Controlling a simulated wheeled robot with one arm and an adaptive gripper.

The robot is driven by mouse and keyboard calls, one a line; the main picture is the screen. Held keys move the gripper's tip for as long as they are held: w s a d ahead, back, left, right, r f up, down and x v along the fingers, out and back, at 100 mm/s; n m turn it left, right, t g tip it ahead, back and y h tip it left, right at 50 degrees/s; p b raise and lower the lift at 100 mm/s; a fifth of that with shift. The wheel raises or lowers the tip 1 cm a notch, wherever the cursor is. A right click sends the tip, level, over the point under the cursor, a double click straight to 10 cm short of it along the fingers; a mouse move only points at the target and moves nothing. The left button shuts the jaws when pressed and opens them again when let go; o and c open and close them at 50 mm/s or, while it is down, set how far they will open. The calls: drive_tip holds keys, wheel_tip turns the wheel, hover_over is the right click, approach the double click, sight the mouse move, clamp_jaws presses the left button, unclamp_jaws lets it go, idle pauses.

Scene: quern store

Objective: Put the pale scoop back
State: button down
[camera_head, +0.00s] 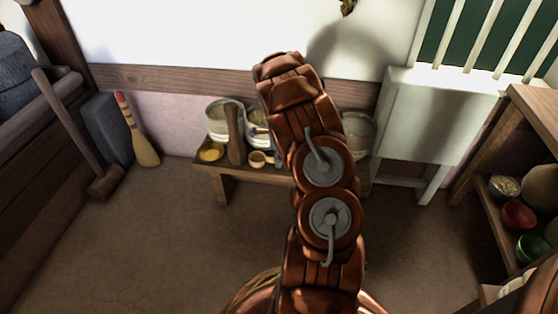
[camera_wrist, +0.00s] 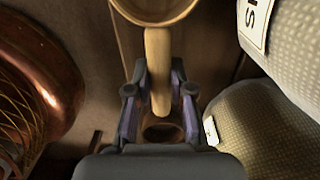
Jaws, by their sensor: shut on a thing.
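The pale scoop (camera_wrist: 158,60) shows in the wrist view. Its light wooden handle runs down between my fingers, and its round bowl is cut off by the top edge. My gripper (camera_wrist: 158,82) is shut on the handle, one finger on each side. A brown round shape (camera_wrist: 162,132) shows below the handle's end, partly hidden by the gripper. In the head view my arm covers the middle, and I cannot make out the gripper or the held scoop.
A low wooden bench (camera_head: 222,172) against the wall holds pale tubs (camera_head: 217,120), a yellow dish (camera_head: 210,152) and a small wooden cup-like thing (camera_head: 257,159). Shelves with bowls (camera_head: 518,215) stand at right. Woven sacks (camera_wrist: 285,60) are close right of the gripper.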

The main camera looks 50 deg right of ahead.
drive_tip(key=c, duration=1)
unclamp_jaws()
drive_tip(key=shift+f, duration=0.1)
wheel_tip(320, 180, up, 12)
drive_tip(key=p, duration=0.4)
drive_tip(key=s+a+r+n+g, duration=0.1)
drive_tip(key=s+a+r+n, duration=0.1)
drive_tip(key=a+r+n, duration=0.4)
drive_tip(key=s+a+r+n, duration=0.2)
drive_tip(key=s+a+r, duration=0.1)
drive_tip(key=a, duration=0.5)
drive_tip(key=s+a+r+n+g, duration=0.1)
drive_tip(key=s+a+r+n, duration=0.2)
drive_tip(key=s+a+n, duration=0.6)
drive_tip(key=s+a+r+n+g, duration=0.1)
drive_tip(key=s+a+r+n, duration=0.35)
drive_tip(key=s+a, duration=0.4)
drive_tip(key=s+a+n, duration=0.2)
drive_tip(key=s, duration=0.1)
drive_tip(key=s+a+n, duration=0.2)
drive_tip(key=s+n, duration=0.1)
drive_tip(key=s+a+n+g, duration=0.1)
drive_tip(key=s+a+n, duration=0.1)
drive_tip(key=s, duration=0.1)
drive_tip(key=shift+s+a+f+n, duration=0.1)
drive_tip(key=shift+s+f+n, duration=0.1)
drive_tip(key=shift+n, duration=0.15)
